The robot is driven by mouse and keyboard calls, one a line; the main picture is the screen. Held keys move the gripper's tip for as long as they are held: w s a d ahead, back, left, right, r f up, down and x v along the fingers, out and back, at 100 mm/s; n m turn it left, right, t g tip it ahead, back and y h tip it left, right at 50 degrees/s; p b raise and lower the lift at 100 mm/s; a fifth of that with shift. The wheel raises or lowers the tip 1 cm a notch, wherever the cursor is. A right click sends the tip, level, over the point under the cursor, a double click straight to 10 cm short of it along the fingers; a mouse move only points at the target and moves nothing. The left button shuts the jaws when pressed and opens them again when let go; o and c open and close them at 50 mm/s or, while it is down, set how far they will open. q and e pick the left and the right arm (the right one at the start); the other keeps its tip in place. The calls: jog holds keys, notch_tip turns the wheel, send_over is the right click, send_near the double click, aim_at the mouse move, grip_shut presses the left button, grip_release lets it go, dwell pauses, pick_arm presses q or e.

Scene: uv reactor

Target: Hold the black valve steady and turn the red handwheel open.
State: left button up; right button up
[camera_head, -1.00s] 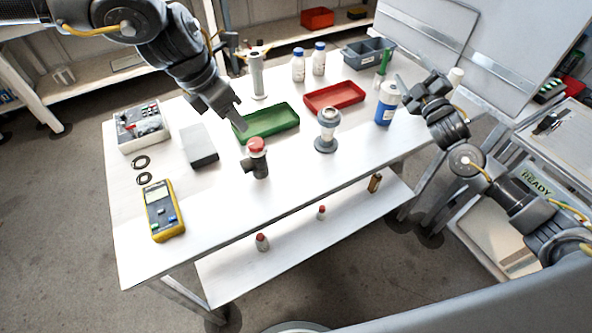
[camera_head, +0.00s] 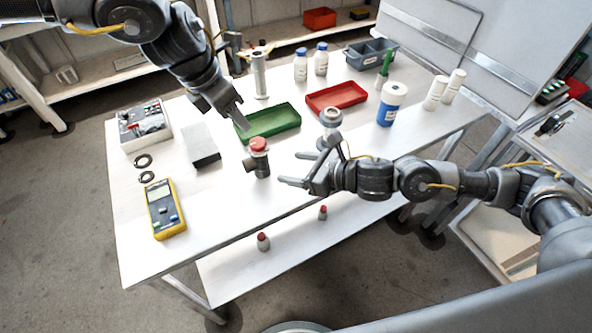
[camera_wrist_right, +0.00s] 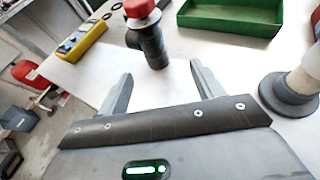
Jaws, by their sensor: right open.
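The black valve (camera_head: 262,167) stands upright on the white table, left of my right gripper. The red handwheel (camera_head: 258,145) sits on its top. In the right wrist view the valve (camera_wrist_right: 152,47) is beyond the fingertips, roughly between them, and the handwheel (camera_wrist_right: 141,8) is cut off by the top edge. My right gripper (camera_head: 293,169) is open and empty, a short way right of the valve and apart from it; its two fingers (camera_wrist_right: 161,70) spread wide in the wrist view. My left gripper (camera_head: 237,125) is above the table, up and left of the handwheel, apart from it; its finger gap is unclear.
A green tray (camera_head: 270,133) lies behind the valve. A grey-white fitting (camera_head: 330,118) stands just behind my right gripper. The table's front strip is clear.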

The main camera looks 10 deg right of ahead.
aim_at(269, 168)
jog(key=shift+s+a+f, duration=0.25)
jog(key=shift+s+f, duration=0.1)
jog(key=x, duration=1)
jog(key=shift+w+a+f, duration=0.2)
jog(key=shift+a, duration=0.1)
jog(key=shift+c, duration=0.5)
